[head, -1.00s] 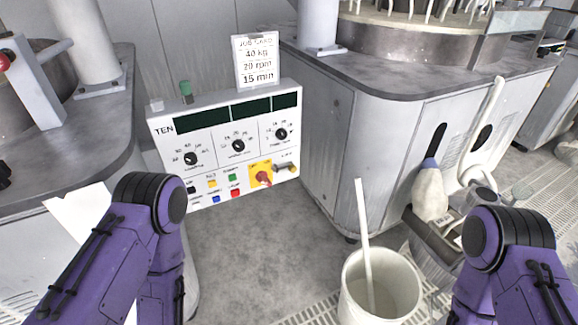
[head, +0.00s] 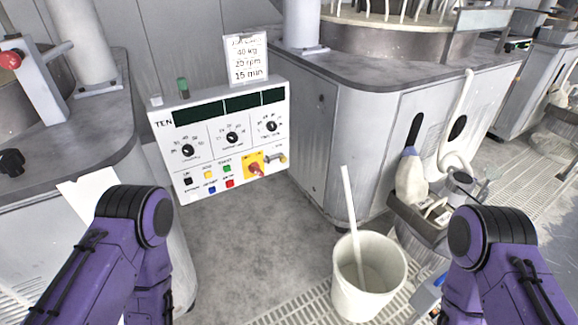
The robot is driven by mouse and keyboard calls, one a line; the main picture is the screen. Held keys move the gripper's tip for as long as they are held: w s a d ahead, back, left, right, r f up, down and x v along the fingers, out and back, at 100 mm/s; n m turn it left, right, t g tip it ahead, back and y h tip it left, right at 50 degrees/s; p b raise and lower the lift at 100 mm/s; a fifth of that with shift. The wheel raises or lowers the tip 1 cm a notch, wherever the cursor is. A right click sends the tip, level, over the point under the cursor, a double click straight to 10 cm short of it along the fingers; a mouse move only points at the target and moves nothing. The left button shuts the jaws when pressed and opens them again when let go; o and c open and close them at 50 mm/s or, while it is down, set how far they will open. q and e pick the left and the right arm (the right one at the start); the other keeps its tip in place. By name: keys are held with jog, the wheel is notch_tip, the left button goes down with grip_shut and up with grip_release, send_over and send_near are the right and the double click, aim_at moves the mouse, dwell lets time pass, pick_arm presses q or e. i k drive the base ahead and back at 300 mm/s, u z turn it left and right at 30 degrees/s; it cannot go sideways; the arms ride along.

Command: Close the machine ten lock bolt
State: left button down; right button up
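The machine ten control panel (head: 210,180) stands ahead, marked TEN, with dark displays, three knobs and several coloured buttons. At its lower right is a yellow plate with a red rotary switch (head: 255,168). Just right of that, a small brass-coloured bolt-like part (head: 280,158) sticks out sideways; it may be the lock bolt, but its position is too small to tell. My two purple arms come in from the lower left and lower right. Neither gripper shows in the head view. Nothing of mine touches the panel.
A white bucket (head: 345,290) with a stick stands on the floor grating right of centre. A job card (head: 246,60) stands on the panel. Grey machine cabinets (head: 310,130) flank it. A red knob (head: 10,59) is at far left. The floor before the panel is clear.

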aim_at(283, 158)
jog(key=k, duration=0.85)
jog(key=u, duration=0.6)
jog(key=i, duration=1.55)
jog(key=z, duration=0.8)
